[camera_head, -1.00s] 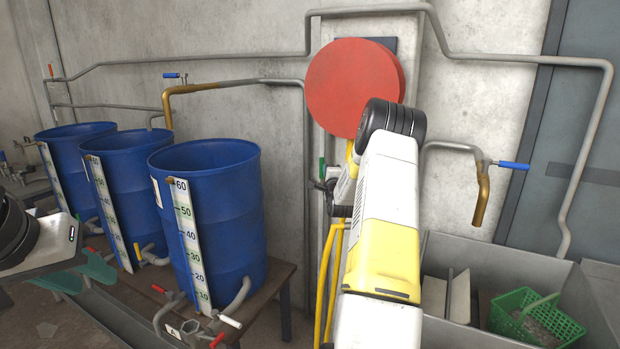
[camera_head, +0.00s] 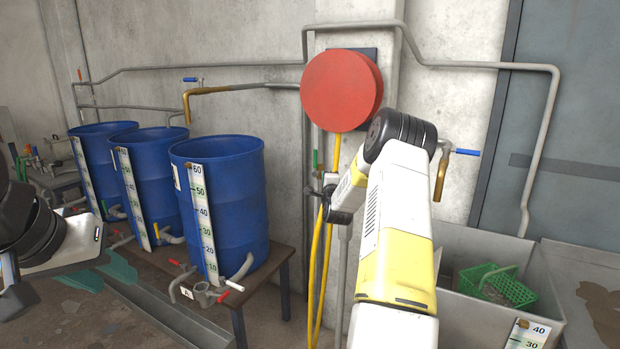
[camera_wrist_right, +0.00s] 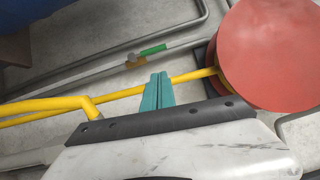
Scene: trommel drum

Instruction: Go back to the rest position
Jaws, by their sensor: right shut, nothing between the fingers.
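My right gripper (camera_wrist_right: 158,84) shows in the right wrist view with its two teal fingers together and nothing between them. It points toward the wall pipes, and a yellow pipe (camera_wrist_right: 190,76) passes behind the fingertips. In the head view my right arm rises in front of the wall, and its fingers are hidden. My left gripper (camera_head: 113,270) is low at the left edge of the head view, partly behind my wrist. Only teal parts show, and I cannot tell their spacing.
Several blue barrels (camera_head: 224,210) stand on a brown bench (camera_head: 277,263) at the left. A red disc (camera_head: 340,90) is on the wall close to my right arm; it also shows in the wrist view (camera_wrist_right: 268,50). A green basket (camera_head: 497,287) sits in a grey trough (camera_head: 470,243) at the right.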

